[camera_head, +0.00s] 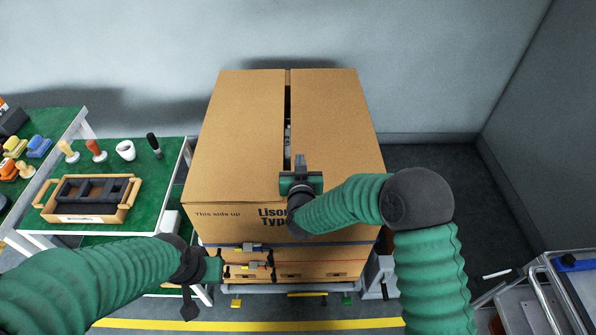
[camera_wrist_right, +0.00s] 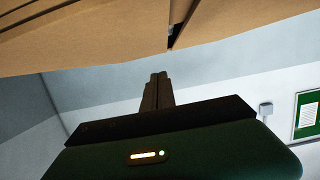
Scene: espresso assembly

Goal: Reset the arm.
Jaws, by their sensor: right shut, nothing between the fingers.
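My right arm reaches in from the lower right in the head view. Its gripper (camera_head: 300,163) is over the front part of the box top, near the slit between the flaps. The right wrist view shows its two fingers (camera_wrist_right: 158,92) pressed together with nothing between them, and cardboard along the top of that picture. My left arm comes in from the left. Its gripper (camera_head: 212,270) is beside the lower left front of the box, near the strap buckles; its fingers are not clear. The large cardboard box (camera_head: 240,130) has two top flaps with a narrow dark gap between them.
Straps with buckles (camera_head: 250,247) cross the box front. At left, a green-topped table (camera_head: 150,183) holds a wooden tray (camera_head: 128,205), a white cup (camera_head: 125,150) and tampers. A metal cart (camera_head: 555,290) stands at lower right. Dark floor (camera_head: 440,165) is free right of the box.

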